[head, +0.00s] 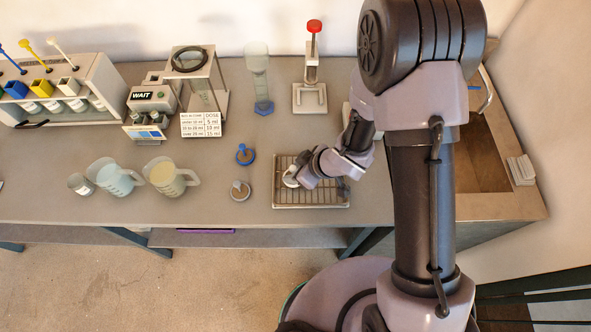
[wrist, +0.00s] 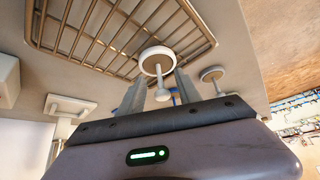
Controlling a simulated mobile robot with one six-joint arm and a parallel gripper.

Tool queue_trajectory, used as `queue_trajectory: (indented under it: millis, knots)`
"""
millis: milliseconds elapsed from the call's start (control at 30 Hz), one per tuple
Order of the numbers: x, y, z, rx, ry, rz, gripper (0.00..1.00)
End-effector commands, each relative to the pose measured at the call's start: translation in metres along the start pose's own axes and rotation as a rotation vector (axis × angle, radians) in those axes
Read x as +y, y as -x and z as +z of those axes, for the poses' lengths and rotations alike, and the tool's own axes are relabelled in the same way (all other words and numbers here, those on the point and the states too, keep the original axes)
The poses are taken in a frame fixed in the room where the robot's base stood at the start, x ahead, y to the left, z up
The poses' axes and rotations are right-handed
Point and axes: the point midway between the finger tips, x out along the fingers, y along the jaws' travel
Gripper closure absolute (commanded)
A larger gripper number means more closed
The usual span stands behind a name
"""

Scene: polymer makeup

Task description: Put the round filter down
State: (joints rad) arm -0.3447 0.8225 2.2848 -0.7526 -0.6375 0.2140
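The round filter (wrist: 157,61) is a pale disc with a short stem and a knob facing my gripper. In the wrist view it lies over the wire rack (wrist: 95,30), near the rack's edge. My gripper (wrist: 163,82) has its two grey fingers apart on either side of the stem and knob, with visible gaps beside the knob. In the head view the pale disc (head: 290,179) is at the left part of the rack (head: 311,206), under my gripper (head: 298,178), which partly covers it. Whether the disc rests fully on the wires is hard to tell.
A similar grey-white disc with a handle (head: 240,191) and a blue one (head: 245,155) stand left of the rack. Two jugs (head: 115,178) (head: 172,178) are farther left. A red-topped stand (head: 312,85) is behind. A sink (head: 483,140) is at the right.

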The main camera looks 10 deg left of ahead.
Motion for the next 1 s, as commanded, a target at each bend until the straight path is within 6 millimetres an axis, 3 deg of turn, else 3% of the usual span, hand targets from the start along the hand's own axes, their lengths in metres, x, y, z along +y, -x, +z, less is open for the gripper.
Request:
queue_trajectory:
  millis: [133,233,500,600,867,967,1000]
  knots:
    - [0.000,0.001,-0.001,0.000,0.000,0.000,0.59]
    - [0.001,0.014,-0.004,0.001,-0.002,0.002,0.59]
    - [0.001,0.092,-0.005,0.001,-0.001,0.003,0.59]
    - [0.001,0.111,-0.005,0.001,-0.002,0.002,0.59]
    - [0.002,0.125,-0.002,-0.001,-0.002,0.005,0.59]
    - [0.030,0.146,-0.006,-0.030,-0.052,0.109,0.59]
    - [0.052,0.168,-0.007,-0.053,-0.105,0.198,0.59]
